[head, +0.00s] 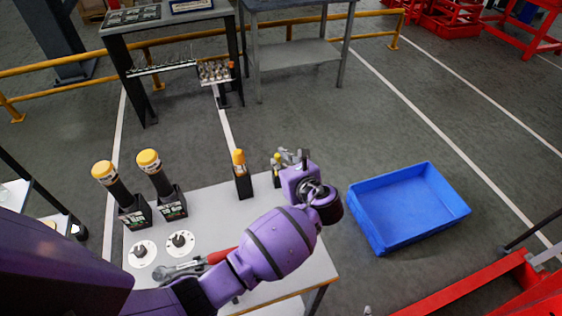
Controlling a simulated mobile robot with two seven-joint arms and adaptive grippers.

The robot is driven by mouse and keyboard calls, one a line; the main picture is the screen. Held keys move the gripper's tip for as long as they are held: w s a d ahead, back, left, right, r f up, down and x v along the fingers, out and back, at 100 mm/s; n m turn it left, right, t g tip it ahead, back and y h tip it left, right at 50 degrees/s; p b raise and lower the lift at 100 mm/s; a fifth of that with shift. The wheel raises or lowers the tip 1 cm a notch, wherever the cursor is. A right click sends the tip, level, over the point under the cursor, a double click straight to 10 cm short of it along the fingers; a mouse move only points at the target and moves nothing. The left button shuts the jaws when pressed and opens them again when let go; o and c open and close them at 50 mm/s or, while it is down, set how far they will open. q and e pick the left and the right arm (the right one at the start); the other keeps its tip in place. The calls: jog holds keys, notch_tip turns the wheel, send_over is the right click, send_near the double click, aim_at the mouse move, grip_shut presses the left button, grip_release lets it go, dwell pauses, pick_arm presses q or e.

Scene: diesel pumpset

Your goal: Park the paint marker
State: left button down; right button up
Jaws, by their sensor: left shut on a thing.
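My left gripper (287,156) is over the far right corner of the grey table, its jaws largely hidden behind my wrist. It is shut on a small slim thing with a yellow-orange part, which looks like the paint marker (276,164). The marker appears upright, with its lower end at a small black holder (276,179). I cannot tell whether it is seated in the holder or just above it. To its left, an orange-capped stick (239,158) stands in another black holder (244,186). My right gripper is not in view.
Two black cylinders with yellow caps (149,161) stand in labelled holders on the table's left. Two white discs with dark knobs (180,242) and a red-handled tool (205,262) lie nearer. A blue crate (365,222) sits right of the table, with clear floor beyond.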

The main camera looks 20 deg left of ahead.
pick_arm(q)
jog(key=shift+f, duration=0.35)
jog(key=c, duration=1.7)
grip_release()
jog(key=shift+o, duration=0.2)
jog(key=v, duration=1.2)
